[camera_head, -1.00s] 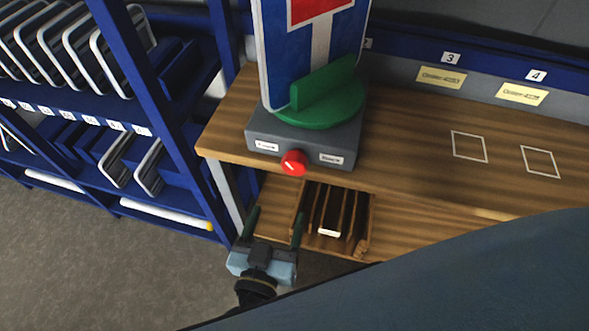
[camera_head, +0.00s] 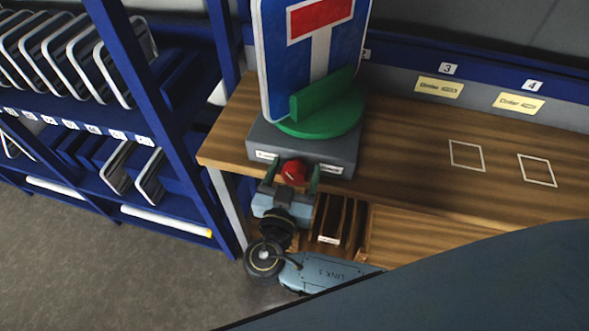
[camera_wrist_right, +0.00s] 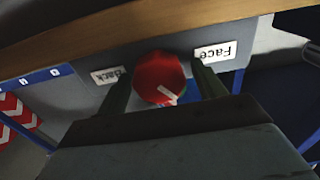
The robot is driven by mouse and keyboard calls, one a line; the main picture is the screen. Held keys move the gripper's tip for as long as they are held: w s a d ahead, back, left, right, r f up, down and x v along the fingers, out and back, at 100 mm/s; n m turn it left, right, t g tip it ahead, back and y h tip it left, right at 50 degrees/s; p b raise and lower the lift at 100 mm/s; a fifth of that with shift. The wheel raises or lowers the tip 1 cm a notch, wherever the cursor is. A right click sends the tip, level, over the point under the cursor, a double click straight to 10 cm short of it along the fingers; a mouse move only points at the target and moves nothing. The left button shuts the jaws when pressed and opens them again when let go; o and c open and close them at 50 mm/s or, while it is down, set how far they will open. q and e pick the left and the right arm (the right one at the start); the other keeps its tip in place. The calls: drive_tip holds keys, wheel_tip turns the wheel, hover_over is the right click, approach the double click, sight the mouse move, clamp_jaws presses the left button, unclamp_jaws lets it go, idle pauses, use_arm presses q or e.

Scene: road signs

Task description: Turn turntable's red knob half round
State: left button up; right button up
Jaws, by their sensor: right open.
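The red knob (camera_head: 294,171) is on the front of the turntable's grey base (camera_head: 343,150), between two white labels. In the right wrist view the red knob (camera_wrist_right: 160,79) carries a white pointer mark, and the labels read "Back" (camera_wrist_right: 108,75) and "Face" (camera_wrist_right: 215,51). The green turntable disc (camera_head: 335,122) holds a blue sign (camera_head: 277,60) with a white T and red bar. My right gripper (camera_head: 290,176) is open, its green fingers on either side of the knob. I cannot tell whether they touch it. My left gripper is not in view.
The wooden bench (camera_head: 405,155) has two white outlined squares on its clear right part. A slotted wooden rack (camera_head: 340,215) sits on the lower shelf, close beside my right gripper. A blue shelf rack (camera_head: 160,120) with signs stands at left.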

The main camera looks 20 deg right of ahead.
drive_tip(key=shift+w, duration=0.1)
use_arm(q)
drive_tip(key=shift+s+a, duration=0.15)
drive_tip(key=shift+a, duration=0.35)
use_arm(e)
drive_tip(key=c, duration=0.9)
drive_tip(key=shift+n, duration=0.3)
drive_tip(key=shift+c, duration=0.2)
drive_tip(key=n, duration=0.3)
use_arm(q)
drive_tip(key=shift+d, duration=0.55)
use_arm(e)
drive_tip(key=shift+a+n, duration=0.1)
drive_tip(key=shift+n, duration=1.5)
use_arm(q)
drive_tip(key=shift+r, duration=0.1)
use_arm(e)
drive_tip(key=shift+w, duration=0.1)
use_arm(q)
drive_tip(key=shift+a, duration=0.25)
use_arm(e)
drive_tip(key=o, duration=0.9)
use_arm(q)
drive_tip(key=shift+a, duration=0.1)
use_arm(e)
drive_tip(key=shift+o, duration=0.2)
